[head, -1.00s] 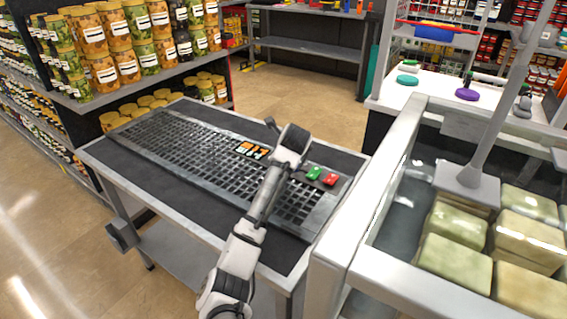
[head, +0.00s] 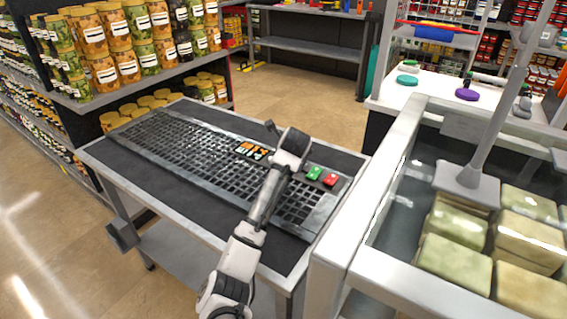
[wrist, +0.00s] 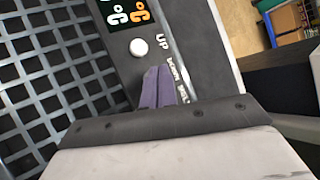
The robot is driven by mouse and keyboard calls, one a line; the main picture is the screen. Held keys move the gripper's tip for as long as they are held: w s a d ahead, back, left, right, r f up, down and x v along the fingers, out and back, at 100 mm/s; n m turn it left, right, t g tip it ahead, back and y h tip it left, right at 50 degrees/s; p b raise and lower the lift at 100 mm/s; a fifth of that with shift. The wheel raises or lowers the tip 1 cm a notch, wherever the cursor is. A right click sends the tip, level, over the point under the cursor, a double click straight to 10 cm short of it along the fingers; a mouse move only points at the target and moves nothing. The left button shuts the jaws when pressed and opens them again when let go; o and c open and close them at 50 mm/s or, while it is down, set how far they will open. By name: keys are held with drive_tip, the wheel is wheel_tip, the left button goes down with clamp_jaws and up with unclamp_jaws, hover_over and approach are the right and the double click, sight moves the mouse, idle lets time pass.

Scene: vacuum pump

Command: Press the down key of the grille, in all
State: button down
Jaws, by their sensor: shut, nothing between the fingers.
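The grille (head: 190,150) is a dark slotted panel lying on a table; it fills the left of the wrist view (wrist: 45,85). Its control strip has a digit display (head: 250,151), also in the wrist view (wrist: 122,10), with orange and pale digits. A white round key (wrist: 138,47) sits beside the printed "UP". The printed "DOWN" (wrist: 178,74) is just right of my gripper (wrist: 157,84). My gripper's purple fingers are shut and empty, with the tips over the strip beside that label. The down key itself is hidden, apparently under the fingers; I cannot tell whether they touch it.
A green button (head: 314,173) and a red button (head: 331,180) are on the grille's right end. A glass-sided case (head: 335,240) with pale blocks stands close on the right. Shelves of jars (head: 95,85) stand behind left. Open floor (head: 310,95) lies beyond the table.

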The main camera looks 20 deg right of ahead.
drive_tip(key=shift+f, duration=0.4)
idle(0.6)
drive_tip(key=shift+r, duration=0.1)
drive_tip(key=shift+r+p, duration=0.75)
drive_tip(key=shift+p, duration=0.05)
wheel_tip(320, 180, up, 5)
drive_tip(key=p, duration=0.4)
idle(0.8)
